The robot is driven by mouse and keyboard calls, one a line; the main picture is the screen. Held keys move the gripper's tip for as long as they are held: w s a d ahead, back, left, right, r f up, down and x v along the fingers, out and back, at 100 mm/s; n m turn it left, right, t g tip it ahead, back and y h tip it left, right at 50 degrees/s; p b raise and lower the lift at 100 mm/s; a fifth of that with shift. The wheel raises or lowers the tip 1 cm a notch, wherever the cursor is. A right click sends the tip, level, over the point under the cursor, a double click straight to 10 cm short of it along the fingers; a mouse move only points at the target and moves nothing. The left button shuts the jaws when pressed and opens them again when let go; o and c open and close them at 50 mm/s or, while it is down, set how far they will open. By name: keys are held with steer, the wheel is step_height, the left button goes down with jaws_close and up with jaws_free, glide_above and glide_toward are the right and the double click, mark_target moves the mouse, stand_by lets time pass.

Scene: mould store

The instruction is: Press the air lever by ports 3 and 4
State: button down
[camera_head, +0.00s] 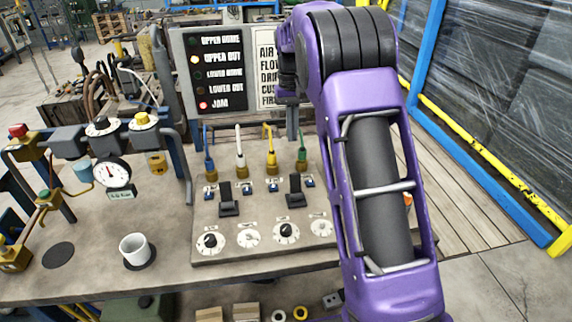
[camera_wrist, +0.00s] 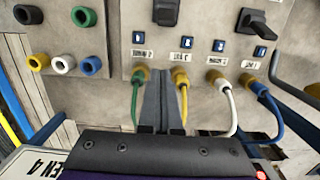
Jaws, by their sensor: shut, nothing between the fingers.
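The black air lever by ports 3 and 4 (camera_head: 295,188) stands up from the sloped panel, below the yellow and green hoses. It also shows at the top of the wrist view (camera_wrist: 166,12). A second black lever (camera_head: 227,196) stands by the blue and white hoses; it also shows in the wrist view (camera_wrist: 258,22). My gripper (camera_head: 292,136) is shut and empty, pointing down behind the hose row. In the wrist view its fingertips (camera_wrist: 160,80) lie between the green hose (camera_wrist: 135,100) and the yellow hose (camera_wrist: 182,92), apart from the lever. Whether the fingers touch a hose I cannot tell.
The sign board (camera_head: 222,75) behind the panel has a yellow lamp lit at UPPER CUT and a red one at JAM. Dials (camera_head: 287,232) sit in front of the levers. A white mug (camera_head: 136,250) and a gauge (camera_head: 113,174) stand left. My arm covers the panel's right side.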

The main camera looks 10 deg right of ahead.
mark_target(296, 187)
steer(key=f, duration=0.6)
steer(key=s+f+b, duration=0.1)
steer(key=f, duration=0.2)
steer(key=shift+f, duration=0.15)
steer(key=shift+s+f, duration=0.15)
steer(key=shift+f, duration=0.05)
steer(key=shift+s+r, duration=0.4)
steer(key=shift+s, duration=0.45)
steer(key=shift+s+r, duration=0.35)
steer(key=shift+s, duration=0.45)
